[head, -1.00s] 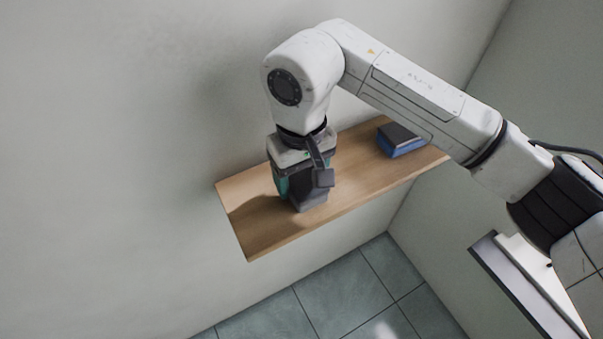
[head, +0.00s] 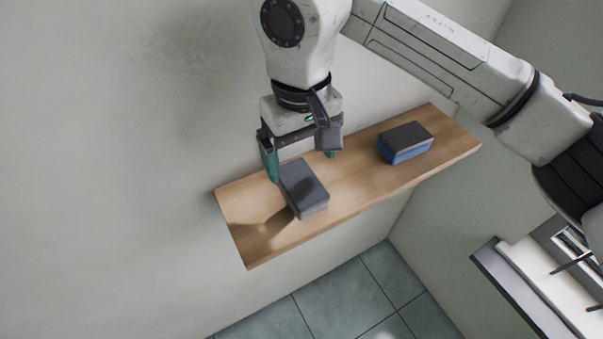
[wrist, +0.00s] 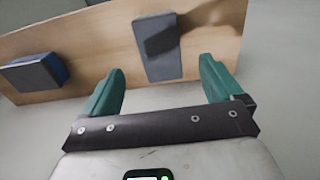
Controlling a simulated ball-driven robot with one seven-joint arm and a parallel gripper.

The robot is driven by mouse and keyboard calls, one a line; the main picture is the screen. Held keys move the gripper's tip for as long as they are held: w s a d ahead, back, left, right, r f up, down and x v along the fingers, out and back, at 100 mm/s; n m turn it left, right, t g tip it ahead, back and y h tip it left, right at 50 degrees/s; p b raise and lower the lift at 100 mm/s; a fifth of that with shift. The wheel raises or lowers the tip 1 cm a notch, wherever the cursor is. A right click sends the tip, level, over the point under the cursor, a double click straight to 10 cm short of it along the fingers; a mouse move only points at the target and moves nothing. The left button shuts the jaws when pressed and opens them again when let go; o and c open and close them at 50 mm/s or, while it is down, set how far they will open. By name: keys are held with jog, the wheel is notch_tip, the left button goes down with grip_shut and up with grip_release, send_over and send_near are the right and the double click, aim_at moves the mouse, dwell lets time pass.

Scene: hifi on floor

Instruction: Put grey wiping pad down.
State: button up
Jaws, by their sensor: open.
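The grey wiping pad (head: 304,186) lies flat on the wooden shelf (head: 248,236), toward its left end. It also shows in the wrist view (wrist: 158,47), with a shadow across it. My gripper (head: 300,165) is open and empty, above the pad and apart from it. In the wrist view the teal fingers of my gripper (wrist: 162,85) are spread wide, and the pad lies beyond the gap between them.
A blue pad with a dark top (head: 405,142) lies on the shelf to the right; it also shows in the wrist view (wrist: 35,72). The wall is close behind the shelf. Bare shelf lies between the two pads. A white ledge (head: 530,275) is at lower right.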

aim_at(302, 183)
notch_tip(302, 183, up, 5)
jog(key=shift+f, duration=0.15)
dwell(0.5)
